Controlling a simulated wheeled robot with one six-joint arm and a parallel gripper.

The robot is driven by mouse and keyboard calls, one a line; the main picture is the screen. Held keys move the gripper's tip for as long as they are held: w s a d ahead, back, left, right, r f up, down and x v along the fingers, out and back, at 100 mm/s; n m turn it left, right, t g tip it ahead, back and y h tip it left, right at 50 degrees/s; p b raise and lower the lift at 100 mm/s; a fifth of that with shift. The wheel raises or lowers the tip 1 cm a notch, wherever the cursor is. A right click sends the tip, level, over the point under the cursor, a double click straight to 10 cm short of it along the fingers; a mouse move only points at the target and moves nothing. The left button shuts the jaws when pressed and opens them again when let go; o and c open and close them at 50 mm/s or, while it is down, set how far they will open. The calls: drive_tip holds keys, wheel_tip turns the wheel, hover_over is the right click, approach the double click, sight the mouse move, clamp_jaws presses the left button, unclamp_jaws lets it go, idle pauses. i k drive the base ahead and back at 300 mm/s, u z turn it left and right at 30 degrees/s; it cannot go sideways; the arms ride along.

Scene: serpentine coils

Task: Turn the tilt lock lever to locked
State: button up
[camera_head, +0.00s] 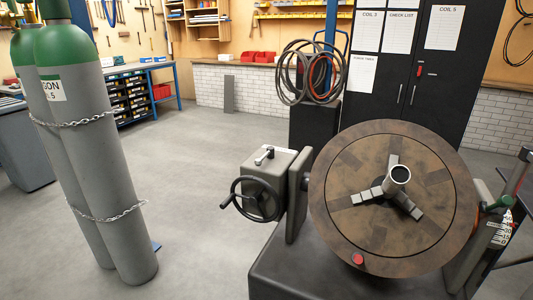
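A tilting round table (345,225) with a brown disc face leans toward me on a dark base. A small lever (264,154) also sits on top of the grey gearbox at left. My gripper is not in view.
A black handwheel (253,198) sticks out from the gearbox. Chained gas cylinders (90,150) stand at left. A black cabinet (425,70) and hanging hoses (305,72) are behind. The floor (195,195) between cylinders and table is clear.

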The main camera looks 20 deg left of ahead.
sight(270, 153)
drive_tip(key=u, duration=0.7)
drive_tip(key=i, duration=1.05)
drive_tip(key=z, duration=0.05)
